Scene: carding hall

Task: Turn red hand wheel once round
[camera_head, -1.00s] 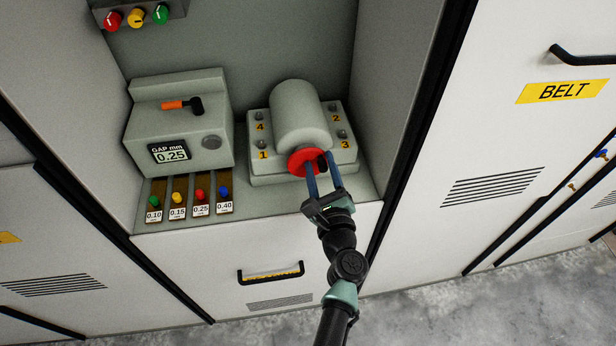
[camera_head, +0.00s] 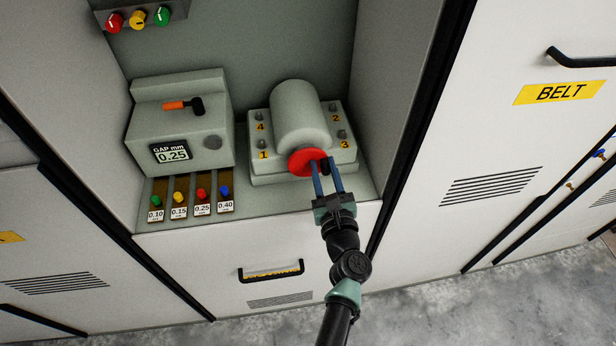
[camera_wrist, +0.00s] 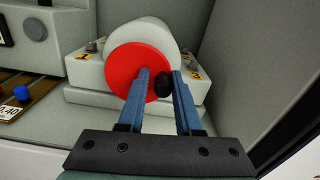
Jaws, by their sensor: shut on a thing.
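The red hand wheel (camera_head: 304,161) is a round disc on the front of a grey cylinder housing (camera_head: 297,115) in the recess. It also shows in the wrist view (camera_wrist: 124,72). A black knob (camera_wrist: 163,84) stands out at the right side of the wheel. My gripper (camera_head: 325,168) reaches up from below with its two blue fingers on either side of this knob, shut on it. In the wrist view my gripper (camera_wrist: 161,80) has the left finger in front of the wheel's face and covers part of it.
Numbered bolts stand on the housing's base (camera_head: 250,169). To the left are a gauge box (camera_head: 175,125) reading 0.25 with an orange-handled lever (camera_head: 183,105), and several coloured-knob strips (camera_head: 190,195). The recess's right wall (camera_head: 385,110) is close by. A drawer handle (camera_head: 270,271) is below.

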